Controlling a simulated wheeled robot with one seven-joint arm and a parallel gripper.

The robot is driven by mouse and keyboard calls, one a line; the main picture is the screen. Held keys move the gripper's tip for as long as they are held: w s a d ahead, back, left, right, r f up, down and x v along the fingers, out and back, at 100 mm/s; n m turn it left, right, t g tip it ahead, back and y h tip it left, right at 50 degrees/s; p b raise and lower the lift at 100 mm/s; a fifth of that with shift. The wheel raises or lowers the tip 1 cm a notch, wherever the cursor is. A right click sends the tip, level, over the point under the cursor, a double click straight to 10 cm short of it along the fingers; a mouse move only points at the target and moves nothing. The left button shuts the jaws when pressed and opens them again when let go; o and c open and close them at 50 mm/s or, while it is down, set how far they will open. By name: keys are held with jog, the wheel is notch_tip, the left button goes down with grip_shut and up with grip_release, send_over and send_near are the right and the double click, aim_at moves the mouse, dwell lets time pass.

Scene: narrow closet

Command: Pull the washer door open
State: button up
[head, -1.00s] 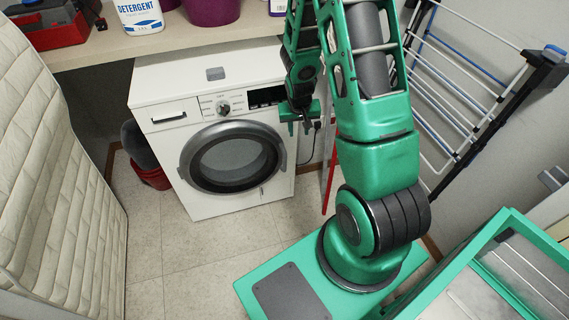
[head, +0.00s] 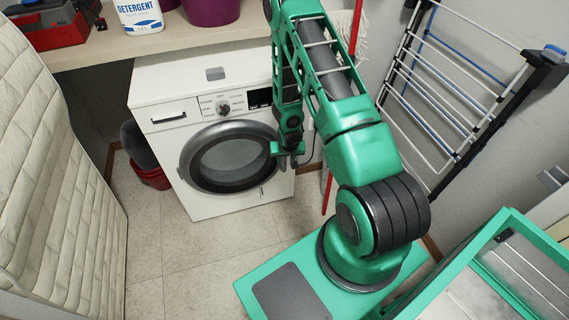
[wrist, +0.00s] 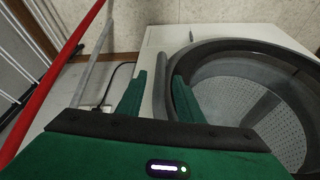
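The white washer (head: 212,205) stands under the shelf in the head view. Its round grey-rimmed door (head: 232,160) looks shut, and my gripper (head: 288,158) is at the right edge of the door. The grey door handle (wrist: 161,85) stands at the rim's left. My gripper (wrist: 158,98) is open, with one green finger on each side of the handle. I cannot tell whether either finger touches it.
A red pole (wrist: 62,70) and a black cord (wrist: 110,80) are left of the washer in the wrist view. A drying rack (head: 440,100) leans at the right wall. A quilted mattress (head: 60,190) stands at left. The tiled floor (head: 205,255) before the washer is clear.

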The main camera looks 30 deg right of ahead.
aim_at(285, 161)
jog(key=shift+x, duration=2.8)
